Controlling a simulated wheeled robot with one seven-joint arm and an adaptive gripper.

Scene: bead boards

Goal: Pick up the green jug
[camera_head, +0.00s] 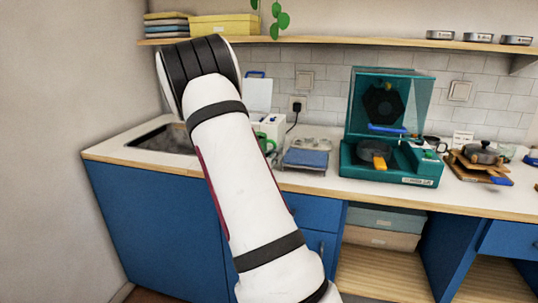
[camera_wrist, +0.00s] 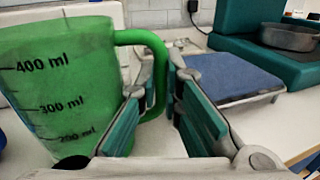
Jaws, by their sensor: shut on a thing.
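The green jug (camera_wrist: 65,75) fills the left of the wrist view, with black measuring marks on its side, and looks upright. Its handle (camera_wrist: 158,65) faces right and runs down between the two finger pads of my gripper (camera_wrist: 160,92). My gripper is shut on the handle; the exact contact is partly hidden by the near finger. In the head view only a small green part of the jug (camera_head: 266,143) shows beside my white arm, which hides the rest and my gripper.
A blue-topped scale-like platform (camera_head: 305,158) stands just right of the jug. The sink (camera_head: 160,140) is left. A shelf (camera_head: 350,42) runs above.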

